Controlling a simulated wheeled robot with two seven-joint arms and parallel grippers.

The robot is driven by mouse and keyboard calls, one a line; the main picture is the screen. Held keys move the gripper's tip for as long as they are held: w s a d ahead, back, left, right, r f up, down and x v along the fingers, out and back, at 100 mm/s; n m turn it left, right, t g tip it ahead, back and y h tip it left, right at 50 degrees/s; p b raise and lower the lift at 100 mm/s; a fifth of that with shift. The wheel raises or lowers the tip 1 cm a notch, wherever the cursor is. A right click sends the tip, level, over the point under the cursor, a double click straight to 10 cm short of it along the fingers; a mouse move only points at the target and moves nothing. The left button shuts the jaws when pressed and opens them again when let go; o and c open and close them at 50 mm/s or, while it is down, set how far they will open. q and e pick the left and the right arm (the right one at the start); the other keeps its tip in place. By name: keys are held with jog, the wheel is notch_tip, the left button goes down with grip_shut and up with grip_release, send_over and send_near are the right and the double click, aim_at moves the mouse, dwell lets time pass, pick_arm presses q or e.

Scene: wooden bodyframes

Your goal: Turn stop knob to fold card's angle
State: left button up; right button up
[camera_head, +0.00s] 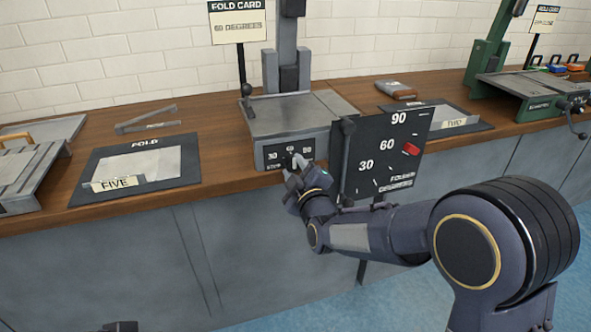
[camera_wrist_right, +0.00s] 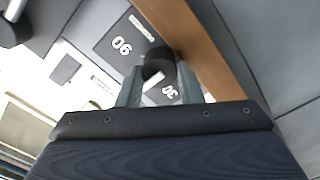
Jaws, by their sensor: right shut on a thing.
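The fold card sign (camera_head: 237,21) hangs above a grey bending machine (camera_head: 290,112); its lower line ends in "DEGREES", but its number is too blurred to read surely. The machine's front has a black dial plate (camera_head: 270,154) marked 30, 60 and 90. My right gripper (camera_head: 291,164) is at this plate, its fingers shut on the black stop knob (camera_wrist_right: 157,62). A white pointer mark (camera_wrist_right: 153,88) shows on the knob in the right wrist view; the setting it points to is unclear. A small dark part of mine, probably the left gripper, shows at the bottom left edge, fingers unclear.
A large black panel (camera_head: 362,172) with 30, 60, 90 and a red marker (camera_head: 411,149) stands right of my right gripper, close to my forearm. A black FOLD mat (camera_head: 96,196) with a FIVE label lies left on the wooden bench (camera_head: 226,168). A green machine (camera_head: 520,90) stands far right.

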dwell(0.3)
jog(key=o, duration=1)
jog(key=v, duration=0.8)
jog(key=shift+p, duration=0.35)
